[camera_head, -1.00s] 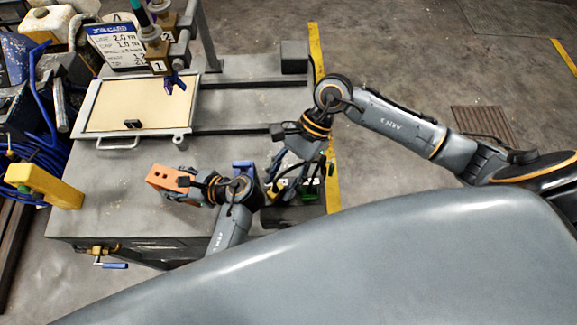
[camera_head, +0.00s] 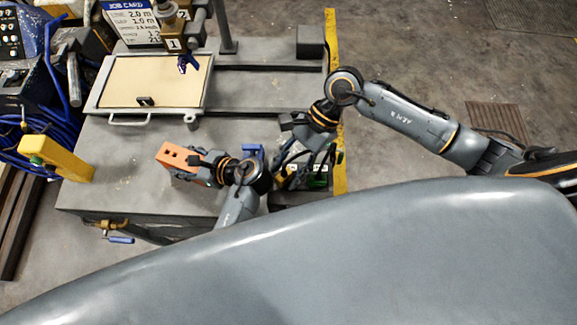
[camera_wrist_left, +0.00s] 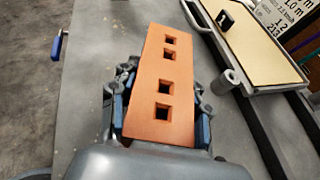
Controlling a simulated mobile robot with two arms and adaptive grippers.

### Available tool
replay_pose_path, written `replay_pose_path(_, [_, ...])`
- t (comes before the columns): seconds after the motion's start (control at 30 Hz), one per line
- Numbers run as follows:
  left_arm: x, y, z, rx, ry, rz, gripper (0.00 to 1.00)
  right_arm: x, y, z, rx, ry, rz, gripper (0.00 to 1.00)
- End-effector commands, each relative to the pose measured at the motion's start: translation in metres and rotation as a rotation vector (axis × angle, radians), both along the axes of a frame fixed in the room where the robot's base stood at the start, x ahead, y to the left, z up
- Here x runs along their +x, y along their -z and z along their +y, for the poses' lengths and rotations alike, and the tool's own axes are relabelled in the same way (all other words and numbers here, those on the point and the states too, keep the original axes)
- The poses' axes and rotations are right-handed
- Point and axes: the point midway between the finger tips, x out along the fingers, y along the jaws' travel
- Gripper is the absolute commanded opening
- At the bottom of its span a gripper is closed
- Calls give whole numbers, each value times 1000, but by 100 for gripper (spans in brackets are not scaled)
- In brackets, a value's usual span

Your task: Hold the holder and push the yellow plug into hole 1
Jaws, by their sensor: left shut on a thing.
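The holder is an orange block (camera_head: 180,159) with square holes in its top. My left gripper (camera_head: 212,170) is shut on it from both sides, near the bench's front. In the left wrist view the orange holder (camera_wrist_left: 164,72) shows several holes, all looking empty, between blue finger pads (camera_wrist_left: 161,122). No hole numbers are readable. My right gripper (camera_head: 303,153) points down over a dark tray at the bench's right edge; whether it is open is unclear. A small yellow piece (camera_head: 281,179), perhaps the yellow plug, shows partly hidden below it. A green piece (camera_head: 318,178) lies beside it.
A framed cream board (camera_head: 155,80) with a handle lies at the back left. A hanging paint-head assembly (camera_head: 175,35) and job card (camera_head: 130,20) stand behind it. A yellow block (camera_head: 55,158) sits at the left edge. The bench between board and holder is clear.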

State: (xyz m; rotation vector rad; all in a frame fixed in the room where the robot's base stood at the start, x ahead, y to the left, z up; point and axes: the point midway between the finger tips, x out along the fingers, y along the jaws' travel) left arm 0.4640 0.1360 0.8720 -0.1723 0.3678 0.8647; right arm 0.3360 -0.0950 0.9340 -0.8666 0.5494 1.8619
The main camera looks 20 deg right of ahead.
Motion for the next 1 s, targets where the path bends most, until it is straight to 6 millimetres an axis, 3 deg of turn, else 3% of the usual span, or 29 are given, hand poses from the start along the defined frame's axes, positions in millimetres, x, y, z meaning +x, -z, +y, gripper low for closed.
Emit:
replay_pose_path(0.03, [0,0,0,-1,1,0,0,0,0,0,0,0,0,29])
replay_pose_path(0.17, [0,0,0,-1,1,0,0,0,0,0,0,0,0,3])
replay_pose_path(0.2, [0,0,0,-1,1,0,0,0,0,0,0,0,0,0])
replay_pose_path(1.0, [0,0,0,0,1,1,0,0,-11,0,0,-1,-1,0])
